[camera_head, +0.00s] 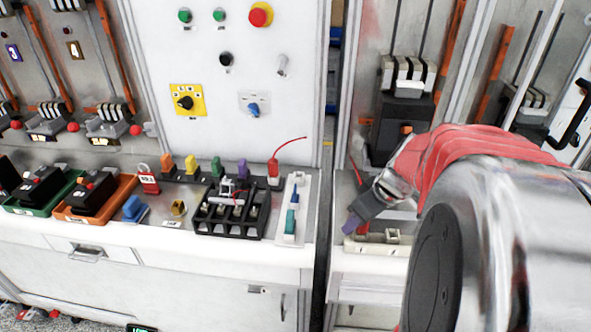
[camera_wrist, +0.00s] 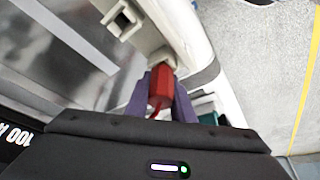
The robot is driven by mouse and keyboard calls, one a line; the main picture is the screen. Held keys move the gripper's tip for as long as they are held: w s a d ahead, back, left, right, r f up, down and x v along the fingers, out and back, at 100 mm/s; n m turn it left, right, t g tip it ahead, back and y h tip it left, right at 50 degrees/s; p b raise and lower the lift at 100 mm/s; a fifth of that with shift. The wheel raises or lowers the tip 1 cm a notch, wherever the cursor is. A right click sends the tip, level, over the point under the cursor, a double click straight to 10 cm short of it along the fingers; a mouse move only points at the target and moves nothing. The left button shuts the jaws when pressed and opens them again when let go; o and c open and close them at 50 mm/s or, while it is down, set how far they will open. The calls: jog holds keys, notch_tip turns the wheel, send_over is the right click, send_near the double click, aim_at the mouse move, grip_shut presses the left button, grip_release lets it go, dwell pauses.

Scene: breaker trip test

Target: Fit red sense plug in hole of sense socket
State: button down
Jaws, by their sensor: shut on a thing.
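My gripper (camera_head: 357,222) has purple fingers and is at the right-hand bench in the head view, just above a beige socket strip (camera_head: 372,245). In the wrist view my gripper (camera_wrist: 161,88) is shut on the red sense plug (camera_wrist: 160,80), whose red lead curls toward the camera. The far end of the plug is against or very close to the beige strip (camera_wrist: 145,40). One square socket with an open hole (camera_wrist: 122,19) shows at upper left. The spot in front of the plug is hidden by it, so I cannot tell whether it is in a hole.
A breaker unit (camera_head: 403,110) stands behind my arm. The left bench (camera_head: 160,232) holds a black terminal block (camera_head: 228,215), coloured plugs, a red padlock tag (camera_head: 148,180) and another red-leaded piece (camera_head: 274,172). A gap separates the two benches. A teal piece (camera_wrist: 208,118) is beside my right finger.

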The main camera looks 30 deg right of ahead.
jog(key=shift+f, duration=0.3)
jog(key=c, duration=1.5)
grip_release()
jog(key=shift+o, duration=0.2)
jog(key=v, duration=1.3)
jog(key=shift+r, duration=0.4)
